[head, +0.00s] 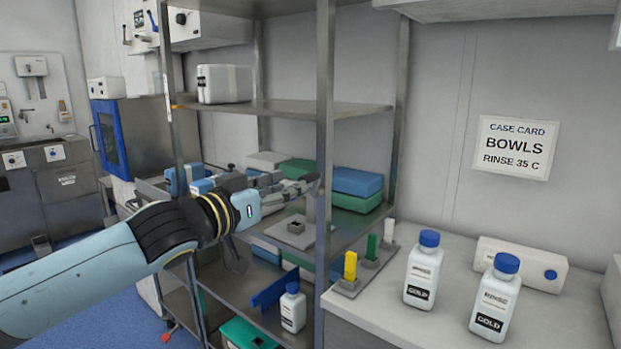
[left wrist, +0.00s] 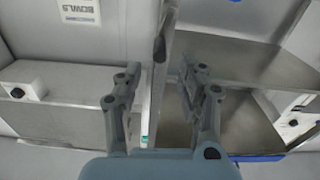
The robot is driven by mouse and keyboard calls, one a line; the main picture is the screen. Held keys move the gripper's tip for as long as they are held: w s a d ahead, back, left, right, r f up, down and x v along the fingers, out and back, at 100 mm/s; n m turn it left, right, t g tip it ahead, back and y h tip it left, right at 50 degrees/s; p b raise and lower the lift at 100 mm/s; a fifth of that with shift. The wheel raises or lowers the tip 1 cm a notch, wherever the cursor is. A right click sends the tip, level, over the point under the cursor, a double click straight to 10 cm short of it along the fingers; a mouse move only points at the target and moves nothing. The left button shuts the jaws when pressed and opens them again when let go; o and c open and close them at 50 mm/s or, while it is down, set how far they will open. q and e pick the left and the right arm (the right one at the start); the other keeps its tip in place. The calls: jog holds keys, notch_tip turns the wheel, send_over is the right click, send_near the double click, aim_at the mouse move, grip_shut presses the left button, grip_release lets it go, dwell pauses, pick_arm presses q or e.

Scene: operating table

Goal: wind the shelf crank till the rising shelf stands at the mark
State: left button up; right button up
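A steel shelf rack fills the middle of the head view. Its upper shelf (head: 290,107) carries a white box, and a small orange patch (head: 178,106) shows at that shelf's left edge; I cannot tell whether it is the mark. A small red-tipped part (head: 166,337) shows low at the left; I cannot tell whether it is the crank. My left gripper (head: 308,184) is in front of the middle shelf, by the front post (head: 325,120). In the left wrist view the left gripper (left wrist: 160,72) has its fingers apart, with a post (left wrist: 161,75) showing between them. My right gripper is out of view.
Two white bottles with blue caps (head: 423,268) (head: 495,293) stand on the counter (head: 390,315) at the right. Yellow and green upright pieces (head: 350,266) stand by the rack. Blue and green boxes (head: 357,182) lie on the middle shelf. A bottle (head: 293,308) stands below.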

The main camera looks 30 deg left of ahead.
aim_at(310, 177)
pick_arm(q)
jog(key=w, duration=0.2)
jog(key=w+b, duration=0.1)
jog(key=w, duration=0.4)
jog(key=shift+w+d, duration=0.3)
jog(key=shift+w, duration=0.05)
jog(key=shift+f, duration=0.1)
grip_shut()
